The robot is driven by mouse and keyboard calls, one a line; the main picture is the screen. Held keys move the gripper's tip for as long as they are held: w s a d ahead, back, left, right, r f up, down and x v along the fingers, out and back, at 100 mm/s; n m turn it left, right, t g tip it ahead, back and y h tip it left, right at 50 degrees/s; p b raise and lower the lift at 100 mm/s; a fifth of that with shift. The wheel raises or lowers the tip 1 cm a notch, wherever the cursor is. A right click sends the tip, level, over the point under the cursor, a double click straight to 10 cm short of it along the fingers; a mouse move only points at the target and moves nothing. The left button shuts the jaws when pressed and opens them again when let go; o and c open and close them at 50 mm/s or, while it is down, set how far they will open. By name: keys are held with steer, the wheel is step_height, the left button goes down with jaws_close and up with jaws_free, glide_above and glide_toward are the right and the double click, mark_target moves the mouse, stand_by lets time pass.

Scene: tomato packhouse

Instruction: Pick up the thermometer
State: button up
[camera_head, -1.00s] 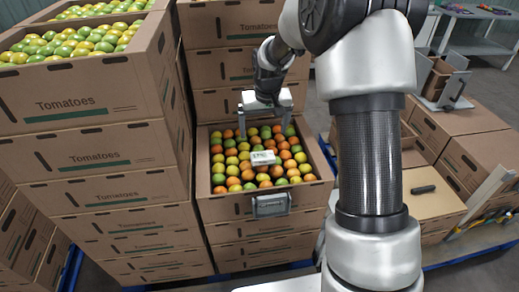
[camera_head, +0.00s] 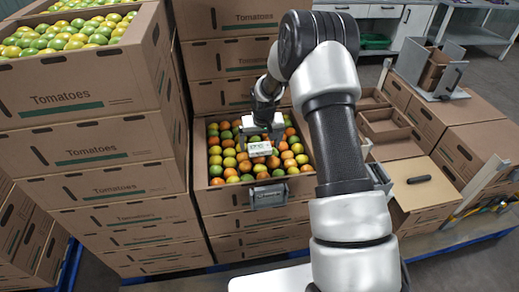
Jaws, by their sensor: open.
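A small white box-shaped device with dark markings, which looks like the thermometer (camera_head: 260,149), lies on top of the tomatoes in the open crate (camera_head: 208,190) at the middle. Its markings are too small to read. My gripper (camera_head: 262,134) is open, pointing down over the crate just behind the device. Its fingers look apart, one on each side, close above the tomatoes. I cannot tell whether they touch the device. Nothing is held.
A grey display unit (camera_head: 268,196) hangs on the crate's front. Tall stacks of tomato boxes (camera_head: 85,97) stand close on the left, and more boxes (camera_head: 225,57) behind. A dark slim object (camera_head: 419,179) lies on a carton (camera_head: 410,200) at the right.

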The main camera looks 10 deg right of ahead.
steer(key=shift+x, duration=0.95)
steer(key=shift+c, duration=0.2)
steer(key=shift+r, duration=0.1)
steer(key=c, duration=1.3)
